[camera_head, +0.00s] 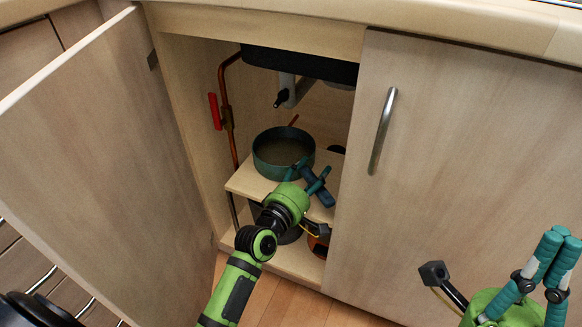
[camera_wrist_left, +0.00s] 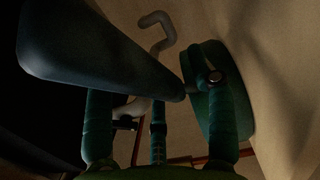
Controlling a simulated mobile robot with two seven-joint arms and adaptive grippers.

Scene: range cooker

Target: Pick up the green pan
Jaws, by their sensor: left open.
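The green pan (camera_head: 267,158) sits on a raised wooden shelf inside the open cupboard, its dark teal handle (camera_head: 323,194) pointing toward the front right. My left gripper (camera_head: 316,166) is open at the handle, with its teal fingers on either side of it. In the left wrist view, the handle (camera_wrist_left: 95,58) looms large above the fingers, and the pan's side (camera_wrist_left: 207,118) stands behind the right finger. I cannot tell whether any finger touches the handle. My right gripper (camera_head: 562,241) is at the lower right, outside the cupboard, with nothing visible in it; its spread is unclear.
The open door (camera_head: 95,165) is on the left and a closed door (camera_head: 450,170) on the right. A copper pipe with a red lever (camera_head: 214,111) runs up the inner left. A sink drain pipe (camera_head: 292,92) hangs above the pan. Partly hidden items stand below the shelf (camera_head: 250,188).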

